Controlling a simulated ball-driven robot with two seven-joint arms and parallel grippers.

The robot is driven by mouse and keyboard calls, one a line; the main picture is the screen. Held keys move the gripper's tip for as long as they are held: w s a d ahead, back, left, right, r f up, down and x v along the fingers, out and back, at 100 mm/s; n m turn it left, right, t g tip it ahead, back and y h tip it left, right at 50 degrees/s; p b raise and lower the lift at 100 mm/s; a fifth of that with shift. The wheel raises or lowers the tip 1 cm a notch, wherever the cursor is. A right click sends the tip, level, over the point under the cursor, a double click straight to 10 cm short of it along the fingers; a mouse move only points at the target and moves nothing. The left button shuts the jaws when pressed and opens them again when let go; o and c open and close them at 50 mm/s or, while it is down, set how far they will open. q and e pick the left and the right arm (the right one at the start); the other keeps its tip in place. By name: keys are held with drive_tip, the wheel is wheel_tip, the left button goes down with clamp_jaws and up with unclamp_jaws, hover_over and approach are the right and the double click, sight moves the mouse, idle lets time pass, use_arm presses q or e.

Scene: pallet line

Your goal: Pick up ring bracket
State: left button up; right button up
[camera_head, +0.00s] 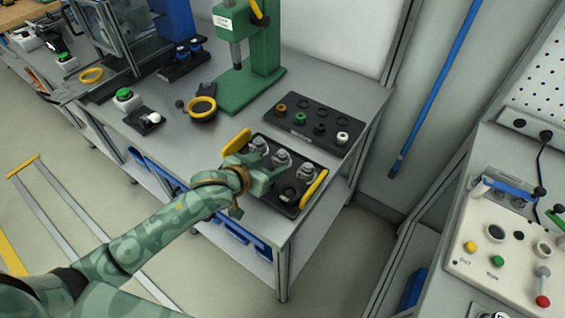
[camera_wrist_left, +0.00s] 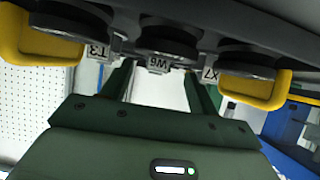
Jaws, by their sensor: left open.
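A black tray (camera_head: 288,207) with yellow handles (camera_head: 314,188) sits near the front edge of the grey bench. It holds several grey metal parts (camera_head: 281,158) in a row; I cannot tell which is the ring bracket. My left gripper (camera_head: 268,177) is open at the tray's front side, close to the parts, and partly hides the tray. In the left wrist view, the open fingers (camera_wrist_left: 157,70) point toward the middle round part (camera_wrist_left: 168,40), above a tag reading W6. Tags T3 and X7 hang beside the neighbouring parts. My right gripper is not seen.
A black plate with coloured knobs (camera_head: 312,124) lies behind the tray. A green press (camera_head: 247,85) stands at the back. A black part with a yellow ring (camera_head: 202,107) lies to the left. A control panel (camera_head: 510,250) stands at right, across a gap.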

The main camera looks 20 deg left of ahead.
sight(276, 160)
use_arm(q)
drive_tip(key=b+x, duration=0.2)
drive_tip(key=x, duration=0.3)
drive_tip(key=shift+w+d, duration=0.15)
drive_tip(key=shift+d, duration=0.05)
drive_tip(key=shift+r, duration=0.1)
drive_tip(key=c, duration=1.1)
drive_tip(key=shift+c, duration=0.2)
drive_tip(key=shift+r, duration=0.1)
